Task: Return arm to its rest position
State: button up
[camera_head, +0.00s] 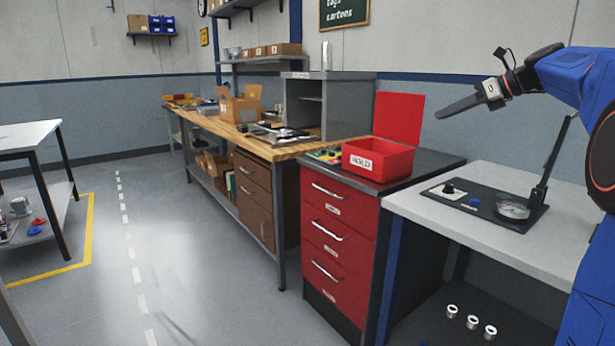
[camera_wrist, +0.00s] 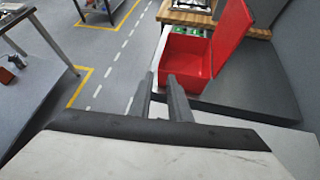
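My gripper (camera_head: 441,114) is raised in the air at the right, above and behind the red bin, its dark fingers pointing left and slightly down. In the wrist view my gripper (camera_wrist: 161,78) shows two dark fingers with a gap between them and nothing held. My blue arm reaches in from the right edge, bent at a joint above the light bench. The red bin (camera_head: 378,160) stands on the red drawer cabinet with its lid upright; in the wrist view the bin (camera_wrist: 184,60) is beyond the fingers and looks empty.
A black fixture board (camera_head: 478,205) with a dial and upright lever lies on the light bench (camera_head: 420,212). Several metal rings (camera_head: 471,322) sit on the shelf below. A wooden workbench (camera_head: 228,131) with boxes runs behind. The floor aisle (camera_head: 185,235) is clear.

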jog(key=s+a+f+n+g+h, duration=0.1)
jog(key=s+a+f+n, duration=0.35)
jog(key=s, duration=0.35)
jog(key=s+a+f+n+g+h, duration=0.1)
jog(key=s+a+f+n+h, duration=0.15)
jog(key=s+f+n, duration=0.35)
jog(key=s+a+f+n+h, duration=0.15)
jog(key=s+a+f, duration=0.3)
jog(key=s, duration=0.45)
jog(key=s+f+n+g+h, duration=0.1)
jog(key=s+f+n+h, duration=0.2)
jog(key=s+f+n, duration=1.2)
jog(key=s+f, duration=0.6)
jog(key=s, duration=0.2)
jog(key=shift+s+d+n+h, duration=0.25)
jog(key=shift+s+n+h, duration=0.15)
jog(key=shift+r, duration=0.1)
